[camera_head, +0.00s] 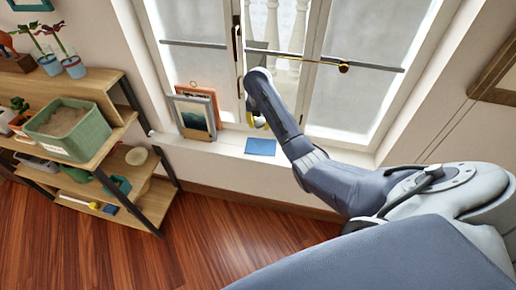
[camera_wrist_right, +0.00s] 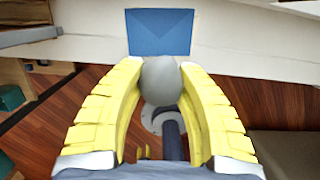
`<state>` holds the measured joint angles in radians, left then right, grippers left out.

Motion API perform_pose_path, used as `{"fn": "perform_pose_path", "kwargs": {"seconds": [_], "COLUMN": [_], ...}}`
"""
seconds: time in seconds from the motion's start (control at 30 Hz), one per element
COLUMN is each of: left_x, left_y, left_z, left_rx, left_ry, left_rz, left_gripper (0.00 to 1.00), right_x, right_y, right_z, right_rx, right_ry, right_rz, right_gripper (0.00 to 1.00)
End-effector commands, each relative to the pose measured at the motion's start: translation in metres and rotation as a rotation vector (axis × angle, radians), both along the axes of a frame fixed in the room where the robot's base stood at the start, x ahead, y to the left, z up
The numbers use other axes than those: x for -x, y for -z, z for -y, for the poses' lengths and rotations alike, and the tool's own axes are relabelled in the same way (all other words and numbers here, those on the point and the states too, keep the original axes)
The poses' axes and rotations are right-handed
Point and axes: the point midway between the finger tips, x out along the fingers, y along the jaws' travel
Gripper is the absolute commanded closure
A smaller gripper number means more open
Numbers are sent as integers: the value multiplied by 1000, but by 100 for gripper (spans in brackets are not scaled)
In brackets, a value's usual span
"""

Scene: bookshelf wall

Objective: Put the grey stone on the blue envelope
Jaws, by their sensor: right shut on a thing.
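My right gripper (camera_head: 257,120) is shut on the grey stone (camera_wrist_right: 160,82), which sits between its yellow fingertips in the right wrist view. In the head view the gripper hangs above the windowsill, and the stone cannot be made out there. The blue envelope (camera_head: 260,147) lies flat on the white sill, a little below and to the right of the gripper in the picture. In the wrist view the envelope (camera_wrist_right: 160,24) shows just beyond the stone, its lower edge partly covered by the stone. My left gripper is not in view.
Picture frames (camera_head: 195,115) lean on the sill left of the envelope. The sill (camera_head: 225,148) is clear around the envelope. A wooden shelf (camera_head: 100,82) with a green planter (camera_head: 68,128) and plants is at the left.

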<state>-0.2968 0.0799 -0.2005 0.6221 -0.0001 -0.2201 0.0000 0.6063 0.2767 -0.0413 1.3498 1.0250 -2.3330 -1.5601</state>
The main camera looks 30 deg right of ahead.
Motion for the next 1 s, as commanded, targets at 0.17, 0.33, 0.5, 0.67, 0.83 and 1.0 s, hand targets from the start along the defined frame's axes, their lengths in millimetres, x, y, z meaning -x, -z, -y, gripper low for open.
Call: {"fn": "perform_pose_path", "kwargs": {"seconds": [0.17, 0.33, 0.5, 0.67, 0.83, 1.0], "left_x": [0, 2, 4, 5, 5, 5], "left_y": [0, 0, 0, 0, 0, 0], "left_z": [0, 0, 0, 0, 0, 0], "left_rx": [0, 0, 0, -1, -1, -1], "left_ry": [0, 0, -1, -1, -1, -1], "left_rz": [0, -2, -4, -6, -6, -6], "left_gripper": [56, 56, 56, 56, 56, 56], "right_x": [1, 1, 0, 0, 0, 0], "right_y": [42, 79, 107, 120, 128, 147], "right_z": [0, 0, 0, 0, 0, -1], "right_rx": [1, 1, 1, -1, -1, -1], "right_ry": [1, 0, -2, -1, -1, -1], "right_rz": [-5, -2, -1, 1, 1, -2], "right_gripper": [98, 98, 98, 98, 98, 98]}}
